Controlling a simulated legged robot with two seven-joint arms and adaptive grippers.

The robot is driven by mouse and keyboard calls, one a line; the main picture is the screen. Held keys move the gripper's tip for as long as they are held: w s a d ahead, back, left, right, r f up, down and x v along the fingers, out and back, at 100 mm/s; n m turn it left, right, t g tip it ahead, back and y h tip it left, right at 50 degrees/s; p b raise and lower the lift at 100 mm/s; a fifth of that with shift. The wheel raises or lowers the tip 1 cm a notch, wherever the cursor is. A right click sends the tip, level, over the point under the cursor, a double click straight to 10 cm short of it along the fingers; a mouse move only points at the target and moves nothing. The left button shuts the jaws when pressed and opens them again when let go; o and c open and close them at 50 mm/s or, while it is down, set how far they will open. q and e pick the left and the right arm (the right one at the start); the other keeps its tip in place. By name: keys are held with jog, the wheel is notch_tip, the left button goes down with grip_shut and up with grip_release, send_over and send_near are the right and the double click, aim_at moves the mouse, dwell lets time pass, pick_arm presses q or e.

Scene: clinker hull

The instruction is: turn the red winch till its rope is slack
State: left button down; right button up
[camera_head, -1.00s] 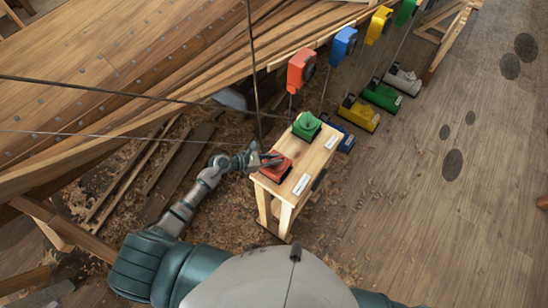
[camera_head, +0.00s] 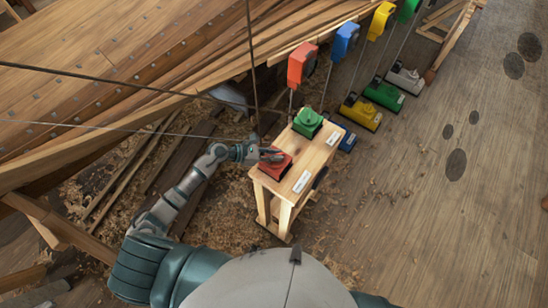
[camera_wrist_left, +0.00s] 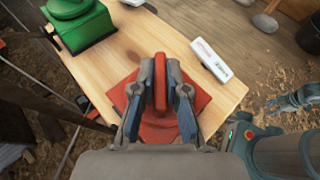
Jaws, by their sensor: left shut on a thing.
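The red winch (camera_head: 275,167) sits on the near left end of a small wooden bench (camera_head: 310,152). My left gripper (camera_head: 272,155) reaches it from the left. In the left wrist view the gripper (camera_wrist_left: 161,100) is shut on the upright red handle (camera_wrist_left: 160,75) of the winch, one finger on each side. The winch's red base (camera_wrist_left: 165,132) shows below the fingers. A red block (camera_head: 301,66) hangs at the hull's edge, with a thin line (camera_head: 291,103) running down from it. I cannot tell how tight the rope is. My right gripper does not show in the head view.
A green winch (camera_head: 308,122) stands beside the red one on the bench, with white labels (camera_head: 302,181) along its edge. Blue, yellow, green and grey winches (camera_head: 403,79) stand on the floor behind. Dark lines cross near my left arm.

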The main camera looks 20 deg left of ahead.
pick_arm(q)
jog(key=shift+w+r, duration=0.1)
jog(key=shift+r, duration=0.15)
jog(key=c, duration=1.2)
grip_release()
jog(key=shift+d, duration=0.15)
jog(key=shift+w+d+f, duration=0.1)
jog(key=shift+d+f, duration=0.05)
jog(key=v, duration=1.2)
jog(key=shift+w, duration=0.15)
